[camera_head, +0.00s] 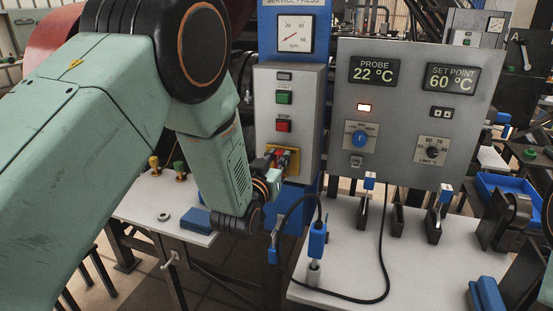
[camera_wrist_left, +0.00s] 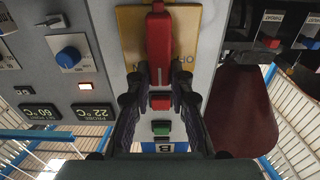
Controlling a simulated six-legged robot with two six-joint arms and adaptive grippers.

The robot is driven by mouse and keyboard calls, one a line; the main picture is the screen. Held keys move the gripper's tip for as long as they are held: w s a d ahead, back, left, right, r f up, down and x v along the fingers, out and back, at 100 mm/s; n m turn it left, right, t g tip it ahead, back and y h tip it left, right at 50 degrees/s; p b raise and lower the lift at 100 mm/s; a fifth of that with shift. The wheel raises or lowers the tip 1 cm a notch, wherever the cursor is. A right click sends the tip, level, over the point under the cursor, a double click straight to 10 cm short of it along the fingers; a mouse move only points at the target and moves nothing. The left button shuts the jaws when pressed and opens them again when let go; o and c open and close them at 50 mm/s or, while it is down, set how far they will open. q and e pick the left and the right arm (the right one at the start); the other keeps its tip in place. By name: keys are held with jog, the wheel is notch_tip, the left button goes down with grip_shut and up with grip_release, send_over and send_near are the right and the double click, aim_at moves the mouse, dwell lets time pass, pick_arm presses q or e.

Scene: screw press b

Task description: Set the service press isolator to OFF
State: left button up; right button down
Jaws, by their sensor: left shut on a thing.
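The isolator is a red handle (camera_wrist_left: 158,45) on a yellow plate (camera_wrist_left: 130,30), low on the grey press control box (camera_head: 262,105). In the head view the red handle (camera_head: 281,159) shows only in part behind my left gripper (camera_head: 272,172). In the wrist view, which is turned upside down, my left gripper (camera_wrist_left: 159,80) is shut on the lower part of the handle, one finger on each side. The handle lies straight up and down along the box.
Above the isolator are a red button (camera_head: 284,126), a green button (camera_head: 284,98) and a dial. To the right stands a grey panel (camera_head: 395,85) with PROBE and SET POINT displays. A white bench (camera_head: 345,270) below holds a blue-handled probe and black cable.

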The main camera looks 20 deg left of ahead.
pick_arm(q)
grip_shut()
jog(key=shift+n, duration=0.3)
jog(key=shift+a+f+n+p, duration=0.15)
jog(key=shift+a+f+n, duration=0.3)
jog(key=shift+n, duration=2.4)
jog(key=shift+a+f+n+p, duration=0.2)
jog(key=shift+a+f+n, duration=0.25)
jog(key=shift+n, duration=2.45)
jog(key=shift+a+f+n+p, duration=0.15)
jog(key=shift+a+f+n, duration=0.3)
jog(key=shift+n, duration=2.4)
jog(key=o, duration=0.9)
grip_release()
jog(key=shift+c, duration=0.2)
